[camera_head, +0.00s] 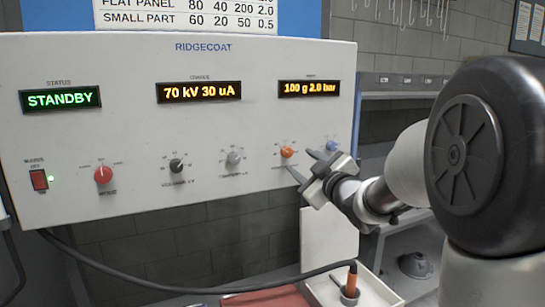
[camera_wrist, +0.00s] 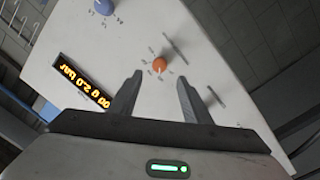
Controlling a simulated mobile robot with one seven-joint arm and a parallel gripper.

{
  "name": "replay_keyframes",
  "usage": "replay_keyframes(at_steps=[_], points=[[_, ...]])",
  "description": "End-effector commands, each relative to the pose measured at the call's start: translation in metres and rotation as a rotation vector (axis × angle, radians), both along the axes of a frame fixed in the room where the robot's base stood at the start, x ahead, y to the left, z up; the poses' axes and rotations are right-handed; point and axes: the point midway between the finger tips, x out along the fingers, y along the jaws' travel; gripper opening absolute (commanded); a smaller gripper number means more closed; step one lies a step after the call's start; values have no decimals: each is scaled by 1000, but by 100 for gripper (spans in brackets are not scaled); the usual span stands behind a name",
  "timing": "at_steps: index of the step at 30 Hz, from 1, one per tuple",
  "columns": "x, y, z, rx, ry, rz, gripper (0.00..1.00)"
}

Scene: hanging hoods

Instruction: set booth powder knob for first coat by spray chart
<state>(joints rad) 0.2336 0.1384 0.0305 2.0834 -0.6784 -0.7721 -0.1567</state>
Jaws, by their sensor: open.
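The control panel (camera_head: 120,130), marked RIDGECOAT, has an orange knob (camera_head: 286,152) under the right display (camera_head: 309,89), which reads "100 g 2.0 bar". Its small label is too blurred to read. The spray chart (camera_head: 185,14) is cut off at the top; rows "FLAT PANEL 80 40 200 2.0" and "SMALL PART 60 20 50 0.5" show. My gripper (camera_head: 306,164) is open and empty in front of the panel's lower right. In the wrist view the orange knob (camera_wrist: 159,64) shows just beyond and between my fingertips (camera_wrist: 160,80), apparently apart from them.
A blue knob (camera_head: 332,146) sits close right of my gripper. Grey (camera_head: 233,158), black (camera_head: 176,165) and red (camera_head: 103,174) knobs sit left. Other displays read "STANDBY" (camera_head: 60,98) and "70 kV 30 uA" (camera_head: 199,90). A cable (camera_head: 180,287) and white tray (camera_head: 375,287) lie below.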

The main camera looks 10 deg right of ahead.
Motion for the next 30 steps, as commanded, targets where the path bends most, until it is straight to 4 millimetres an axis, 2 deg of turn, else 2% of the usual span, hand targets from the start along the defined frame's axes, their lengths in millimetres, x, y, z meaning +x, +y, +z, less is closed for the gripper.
replay_keyframes(at_steps=[1,6,12,17,24,26,30], points=[[12,3,-1,0,1,1,44],[45,12,0,1,-1,1,44],[70,18,0,0,0,0,44],[78,20,0,0,1,-1,44],[79,20,0,0,-1,-1,44],[79,20,0,0,-1,-1,37],[79,19,0,0,0,-1,14]])
